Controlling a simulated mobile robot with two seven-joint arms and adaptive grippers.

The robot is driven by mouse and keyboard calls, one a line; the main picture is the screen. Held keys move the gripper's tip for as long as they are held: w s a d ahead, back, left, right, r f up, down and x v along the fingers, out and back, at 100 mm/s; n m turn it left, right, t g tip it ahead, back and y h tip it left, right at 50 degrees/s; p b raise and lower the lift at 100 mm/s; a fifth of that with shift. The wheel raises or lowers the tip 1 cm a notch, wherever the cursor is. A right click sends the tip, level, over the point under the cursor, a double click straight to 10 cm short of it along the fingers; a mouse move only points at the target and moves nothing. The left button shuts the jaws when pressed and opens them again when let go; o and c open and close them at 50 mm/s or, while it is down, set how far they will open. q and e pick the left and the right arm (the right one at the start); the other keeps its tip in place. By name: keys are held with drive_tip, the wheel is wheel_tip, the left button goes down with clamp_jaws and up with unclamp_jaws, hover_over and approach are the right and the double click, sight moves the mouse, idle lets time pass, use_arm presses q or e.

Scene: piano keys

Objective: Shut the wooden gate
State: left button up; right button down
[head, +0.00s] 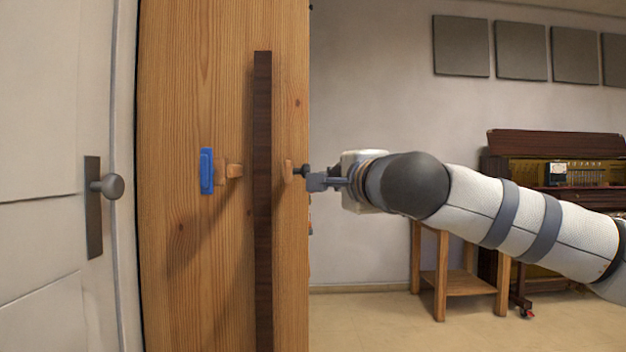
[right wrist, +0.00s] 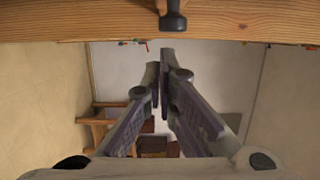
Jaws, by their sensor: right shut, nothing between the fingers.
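The wooden gate (head: 220,270) is a tall, light-grained panel that fills the middle left of the head view. A dark brown vertical strip (head: 263,220) runs down it. A blue plate with a wooden peg (head: 207,171) sits on its face. A small dark knob on a wooden mount (head: 299,171) is near its right edge. In the right wrist view the gate (right wrist: 240,22) crosses the top, with the dark knob (right wrist: 173,20). My right gripper (head: 313,181) is shut and empty, beside the knob at the gate's right edge; contact is unclear. Its fingers (right wrist: 160,68) point toward the gate.
A white door (head: 40,250) with a round handle (head: 112,186) stands left of the gate. Behind my right arm are a wooden stool (head: 458,282) and an upright piano (head: 555,145). Grey panels (head: 521,50) hang on the wall. Some floor (head: 375,325) is clear.

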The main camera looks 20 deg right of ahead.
sight(298, 171)
drive_tip(key=shift+w+a, duration=0.25)
drive_tip(key=shift+a, duration=0.75)
drive_tip(key=shift+w+a, duration=0.2)
drive_tip(key=shift+a, duration=0.75)
drive_tip(key=shift+s+a+r+m+h+p, duration=0.1)
drive_tip(key=shift+a+m+h+p, duration=0.3)
drive_tip(key=shift+h+p, duration=0.2)
